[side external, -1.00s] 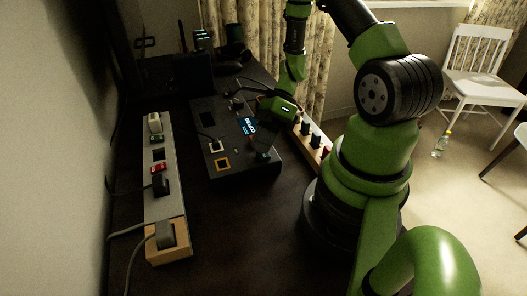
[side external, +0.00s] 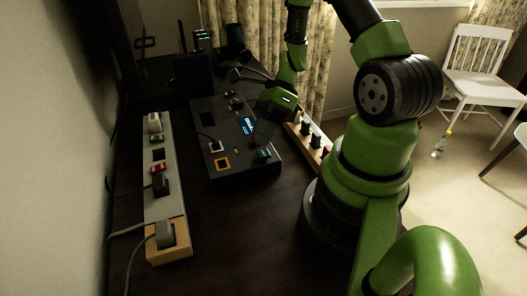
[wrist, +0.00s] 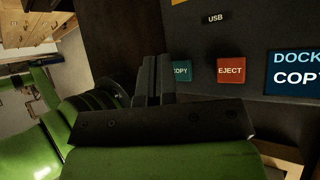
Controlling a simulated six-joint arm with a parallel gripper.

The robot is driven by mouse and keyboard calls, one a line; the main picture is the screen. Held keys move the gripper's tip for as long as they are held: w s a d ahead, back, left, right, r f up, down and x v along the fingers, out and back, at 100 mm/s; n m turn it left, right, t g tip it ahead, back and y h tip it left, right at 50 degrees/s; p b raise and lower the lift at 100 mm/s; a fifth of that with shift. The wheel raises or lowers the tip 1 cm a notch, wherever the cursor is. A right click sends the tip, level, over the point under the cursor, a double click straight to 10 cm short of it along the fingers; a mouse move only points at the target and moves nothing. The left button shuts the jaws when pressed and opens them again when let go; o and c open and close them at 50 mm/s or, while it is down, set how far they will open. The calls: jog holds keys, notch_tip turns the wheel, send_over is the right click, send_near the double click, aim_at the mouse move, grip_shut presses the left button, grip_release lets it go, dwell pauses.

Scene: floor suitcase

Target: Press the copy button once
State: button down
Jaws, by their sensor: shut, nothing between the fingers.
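The copy button is a teal square labelled "COPY" (wrist: 182,70) on a black dock panel (wrist: 235,42). In the wrist view its left part is hidden by my fingers. In the side external view a teal button (side external: 264,154) shows at the panel's near right corner. My gripper (wrist: 153,78) is shut and empty, with its fingertips just left of the visible lettering. I cannot tell whether they touch the button. In the side external view my gripper (side external: 262,130) is above the panel's right side. A red "EJECT" button (wrist: 231,71) sits to the right of the copy button.
A lit blue screen (wrist: 296,72) is right of the eject button. The panel also has white and yellow framed sockets (side external: 222,164). A power strip (side external: 165,200) with plugs and cables lies to the left. A wooden strip with dark knobs (side external: 309,134) stands on the right.

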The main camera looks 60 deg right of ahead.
aim_at(262, 151)
jog(key=shift+r, duration=2.3)
jog(key=shift+r, duration=0.1)
jog(key=s+a+r+n+t+h, duration=0.3)
jog(key=r+n, duration=0.6)
jog(key=n, duration=0.3)
jog(key=s+a+r+n+t+h, duration=0.2)
jog(key=a+r+n, duration=0.4)
jog(key=r+n, duration=0.4)
jog(key=s+n+h, duration=0.1)
jog(key=n+h, duration=0.1)
jog(key=shift+s+r+n+t, duration=0.15)
jog(key=shift+s+n+t, duration=0.05)
jog(key=shift+n+t, duration=0.2)
